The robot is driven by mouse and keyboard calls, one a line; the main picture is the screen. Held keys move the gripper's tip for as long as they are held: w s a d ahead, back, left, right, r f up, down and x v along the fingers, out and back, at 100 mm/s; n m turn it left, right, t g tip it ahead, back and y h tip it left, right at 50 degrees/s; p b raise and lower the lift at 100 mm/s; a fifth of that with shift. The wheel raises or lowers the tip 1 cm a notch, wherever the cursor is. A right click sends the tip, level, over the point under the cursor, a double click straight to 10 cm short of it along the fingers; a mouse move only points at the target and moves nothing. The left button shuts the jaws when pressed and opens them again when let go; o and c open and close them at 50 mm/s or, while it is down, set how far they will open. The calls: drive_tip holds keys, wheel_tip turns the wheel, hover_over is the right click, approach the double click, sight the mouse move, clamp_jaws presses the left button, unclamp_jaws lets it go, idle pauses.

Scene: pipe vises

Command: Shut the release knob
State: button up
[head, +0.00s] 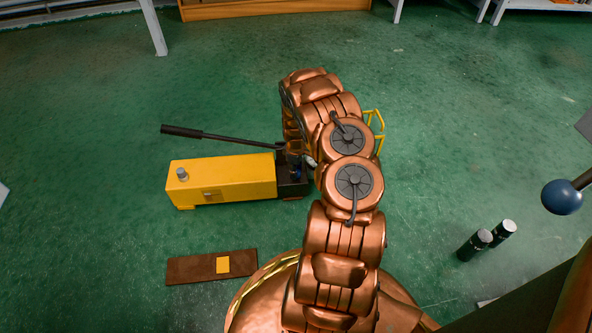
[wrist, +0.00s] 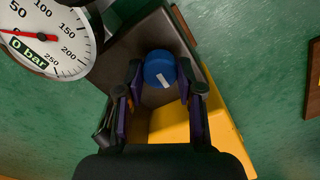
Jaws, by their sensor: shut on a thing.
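The release knob (wrist: 161,66) is round and blue with a white mark on its face, in the upper middle of the wrist view. It sits at the dark end block (wrist: 150,35) of a yellow hand pump (wrist: 185,122). My gripper (wrist: 160,75) has one finger on each side of the knob and is shut on it. In the head view the pump (head: 225,178) lies on the floor left of my arm, with its black handle (head: 220,136) behind it. My arm hides most of the gripper and knob there.
A pressure gauge (wrist: 45,35) reads about 0 bar. A brown plate with a yellow patch (head: 190,270) lies in front of the pump. Two dark cylinders (head: 474,245) stand at the right, near a blue ball-ended lever (head: 562,197). Floor behind the pump is clear.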

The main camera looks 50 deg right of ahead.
drive_tip(key=m+p, duration=0.1)
drive_tip(key=m, duration=0.2)
drive_tip(key=shift+a+m+p, duration=0.15)
drive_tip(key=shift+m+p, duration=0.2)
drive_tip(key=shift+m, duration=0.05)
drive_tip(key=m+p, duration=0.2)
drive_tip(key=m, duration=0.2)
drive_tip(key=shift+r+m+p, duration=0.15)
drive_tip(key=shift+m+p, duration=0.15)
drive_tip(key=shift+p, duration=0.05)
drive_tip(key=m+p, duration=0.4)
drive_tip(key=shift+m, duration=0.3)
drive_tip(key=shift+s+f+m+p, duration=0.1)
drive_tip(key=shift+f+m+p, duration=0.1)
drive_tip(key=shift+m+p, duration=1.85)
drive_tip(key=o, duration=1.1)
drive_tip(key=shift+o, duration=0.2)
